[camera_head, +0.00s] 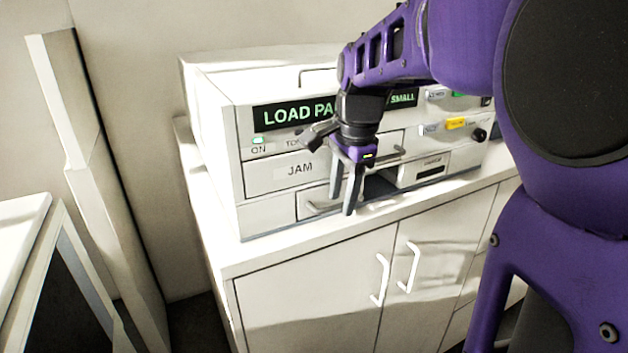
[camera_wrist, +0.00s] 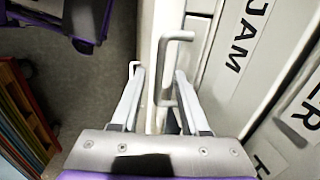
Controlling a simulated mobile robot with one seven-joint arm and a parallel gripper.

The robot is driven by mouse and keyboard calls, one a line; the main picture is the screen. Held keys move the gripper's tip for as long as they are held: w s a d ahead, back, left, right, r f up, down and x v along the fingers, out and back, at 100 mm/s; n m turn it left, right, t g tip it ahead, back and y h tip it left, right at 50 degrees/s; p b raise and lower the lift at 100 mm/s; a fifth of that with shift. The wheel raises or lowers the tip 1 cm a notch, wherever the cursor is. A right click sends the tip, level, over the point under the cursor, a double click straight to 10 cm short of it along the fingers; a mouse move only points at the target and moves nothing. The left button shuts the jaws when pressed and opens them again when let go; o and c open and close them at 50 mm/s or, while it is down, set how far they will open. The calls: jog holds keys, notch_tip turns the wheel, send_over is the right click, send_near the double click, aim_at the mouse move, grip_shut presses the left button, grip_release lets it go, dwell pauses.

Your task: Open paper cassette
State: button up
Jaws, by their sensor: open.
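The white machine (camera_head: 222,150) stands on a white cabinet and shows a partly covered "LOAD PA… SMALL" display (camera_head: 290,113). Low on its front, under the JAM panel (camera_head: 300,170), is a drawer front with a grey bar handle (camera_head: 322,209), which looks like the paper cassette. My gripper (camera_head: 343,203) is open and empty in front of that drawer, beside the handle's right end. In the wrist view the handle (camera_wrist: 177,37) lies ahead, between the lines of my two fingers (camera_wrist: 160,75). I cannot tell whether a finger touches it. My arm hides part of the machine's front.
A dark opening (camera_head: 381,186) and another labelled panel (camera_head: 424,170) lie right of the drawer. The cabinet doors (camera_head: 315,285) below have two upright white handles. A narrow strip of cabinet top runs before the machine. A white table (camera_head: 22,225) stands at left.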

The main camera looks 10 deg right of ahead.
grip_shut()
dwell(1.4)
